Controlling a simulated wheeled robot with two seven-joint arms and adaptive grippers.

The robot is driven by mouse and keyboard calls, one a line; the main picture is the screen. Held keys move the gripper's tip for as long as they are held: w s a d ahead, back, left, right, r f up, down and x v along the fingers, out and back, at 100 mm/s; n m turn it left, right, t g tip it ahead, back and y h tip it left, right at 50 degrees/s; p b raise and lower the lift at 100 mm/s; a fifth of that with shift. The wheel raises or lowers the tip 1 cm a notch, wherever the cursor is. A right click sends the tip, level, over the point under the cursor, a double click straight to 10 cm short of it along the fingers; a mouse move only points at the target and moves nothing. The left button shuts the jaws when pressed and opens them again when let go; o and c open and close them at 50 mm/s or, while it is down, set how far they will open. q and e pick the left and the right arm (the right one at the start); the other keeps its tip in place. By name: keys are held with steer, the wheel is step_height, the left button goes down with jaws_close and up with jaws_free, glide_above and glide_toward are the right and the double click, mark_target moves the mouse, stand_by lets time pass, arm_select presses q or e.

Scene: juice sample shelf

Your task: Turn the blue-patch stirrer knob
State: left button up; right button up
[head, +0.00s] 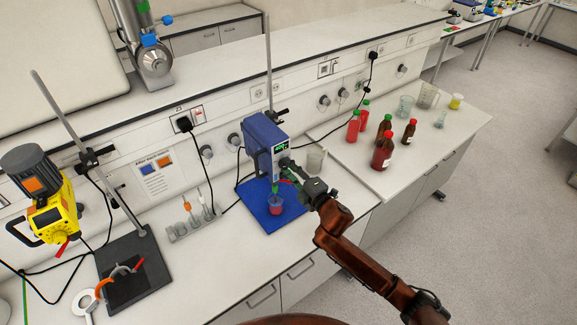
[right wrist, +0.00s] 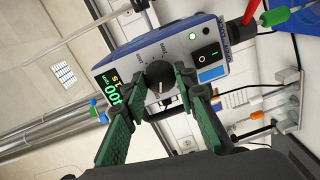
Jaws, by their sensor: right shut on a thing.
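The blue stirrer (head: 262,140) stands over a blue base plate (head: 258,218), with a beaker of red liquid (head: 276,205) below its head. In the right wrist view its front panel carries a black knob (right wrist: 160,75), a blue patch (right wrist: 211,74), a black switch (right wrist: 207,53) and a lit green display (right wrist: 111,91). My right gripper (right wrist: 166,86) is shut on the knob, with one green finger on each side. In the head view my right gripper (head: 291,171) is at the stirrer's front and hides the knob. My left gripper is not in view.
A yellow stirrer (head: 55,216) with an orange patch stands at the left. A rack (head: 190,228) stands between the stirrers. A clear beaker (head: 315,158) is close behind my right gripper. Several red and dark bottles (head: 383,150) stand further right on the bench.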

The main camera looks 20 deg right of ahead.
steer(key=shift+m, duration=0.6)
steer(key=shift+p, duration=0.3)
steer(key=o, duration=1.2)
steer(key=shift+d, duration=0.1)
steer(key=shift+c, duration=0.2)
steer(key=shift+s, duration=0.1)
steer(key=v, duration=1.1)
steer(key=shift+s+d, duration=0.15)
steer(key=shift+s, duration=0.2)
